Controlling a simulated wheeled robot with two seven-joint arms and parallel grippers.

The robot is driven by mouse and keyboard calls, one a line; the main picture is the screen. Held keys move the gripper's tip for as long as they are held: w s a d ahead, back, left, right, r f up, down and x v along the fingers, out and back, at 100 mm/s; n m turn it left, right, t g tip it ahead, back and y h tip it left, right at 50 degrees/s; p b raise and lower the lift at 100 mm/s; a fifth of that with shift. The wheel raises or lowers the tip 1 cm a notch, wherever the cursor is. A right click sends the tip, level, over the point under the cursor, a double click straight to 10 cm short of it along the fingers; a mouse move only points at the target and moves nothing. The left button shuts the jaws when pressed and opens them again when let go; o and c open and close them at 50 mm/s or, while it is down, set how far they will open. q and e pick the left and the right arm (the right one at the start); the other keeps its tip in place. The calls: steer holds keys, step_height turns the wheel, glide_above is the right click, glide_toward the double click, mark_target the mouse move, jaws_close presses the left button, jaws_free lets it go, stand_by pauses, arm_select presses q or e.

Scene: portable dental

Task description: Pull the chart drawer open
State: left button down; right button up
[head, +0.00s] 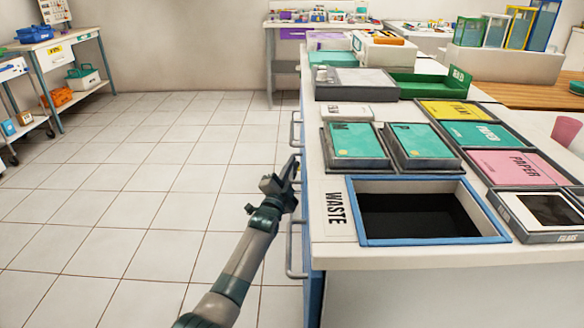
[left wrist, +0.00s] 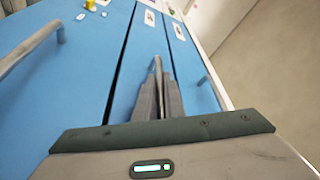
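The drawers are in the blue front of the counter. In the left wrist view the middle blue drawer front (left wrist: 135,60) carries a grey bar handle (left wrist: 157,68). It looks flush with its neighbours. Small labels sit at the far ends of the fronts, too small to read, so I cannot tell which says chart. My left gripper (head: 284,178) is at the counter's left side, at the middle handle. In the left wrist view its fingers (left wrist: 160,98) are close together with the handle bar between them. My right gripper is not in view.
Other handles are above (head: 296,130) and below (head: 290,250) the gripper in the head view. The counter top holds a blue-framed waste opening (head: 362,241), trays and boxes. The tiled floor (head: 150,190) left of the counter is clear.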

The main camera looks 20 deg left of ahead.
arm_select(q)
steer(key=shift+a, duration=0.1)
